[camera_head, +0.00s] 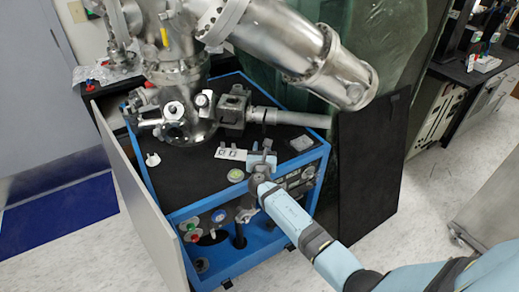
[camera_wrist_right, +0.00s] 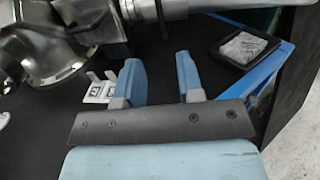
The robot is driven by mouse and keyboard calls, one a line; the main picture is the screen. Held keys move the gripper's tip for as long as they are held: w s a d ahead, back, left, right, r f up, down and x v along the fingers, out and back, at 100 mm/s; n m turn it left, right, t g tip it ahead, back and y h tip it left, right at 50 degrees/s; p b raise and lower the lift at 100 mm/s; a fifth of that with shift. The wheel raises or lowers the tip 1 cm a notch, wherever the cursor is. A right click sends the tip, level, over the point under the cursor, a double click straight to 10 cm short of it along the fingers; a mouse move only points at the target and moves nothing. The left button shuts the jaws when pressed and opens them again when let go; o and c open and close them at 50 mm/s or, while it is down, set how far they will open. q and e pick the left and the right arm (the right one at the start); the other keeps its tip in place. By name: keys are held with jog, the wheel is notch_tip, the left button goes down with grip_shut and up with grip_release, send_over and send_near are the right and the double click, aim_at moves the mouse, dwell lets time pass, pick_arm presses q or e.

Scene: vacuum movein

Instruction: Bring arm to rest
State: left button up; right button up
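My right arm comes in from the lower right in the head view. Its right gripper (camera_head: 262,158) is over the front right part of the black-topped blue cart (camera_head: 175,190). In the right wrist view the two blue fingers of the right gripper (camera_wrist_right: 160,80) are apart, with nothing between them. My left gripper does not show in either view.
A large metal vacuum chamber (camera_head: 285,45) stands on the cart, with a horizontal tube (camera_head: 290,118) behind my gripper. A small dark tray (camera_wrist_right: 243,45) lies right of the fingers. A black panel (camera_head: 370,165) stands right of the cart. Open floor (camera_head: 425,210) lies further right.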

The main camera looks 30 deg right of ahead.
pick_arm(q)
jog(key=shift+s+a, duration=0.2)
jog(key=shift+a, duration=0.1)
pick_arm(e)
jog(key=shift+s+a, duration=0.15)
jog(key=shift+s, duration=0.1)
jog(key=s+a+f+m+g+y+p, duration=0.2)
jog(key=s+a+f+m+y+p, duration=0.15)
jog(key=s+m, duration=0.4)
jog(key=s+a+f+m+g+y+p, duration=0.15)
jog(key=s+f+m, duration=0.25)
jog(key=s, duration=0.7)
pick_arm(q)
notch_tip(320, 180, up, 9)
jog(key=p, duration=0.4)
jog(key=shift+a, duration=0.2)
pick_arm(e)
jog(key=s+a+r+m+y, duration=0.2)
jog(key=s+a+m, duration=0.1)
jog(key=s+m, duration=0.2)
jog(key=s+a+r+m+g+y, duration=0.1)
jog(key=s+a+r+m+y, duration=0.1)
jog(key=s+m, duration=0.3)
jog(key=s+a+r+m+y, duration=0.2)
jog(key=s+m, duration=0.3)
jog(key=s, duration=0.6)
jog(key=shift+a+m+y, duration=0.35)
jog(key=shift+a+y, duration=0.15)
jog(key=shift+a, duration=0.4)
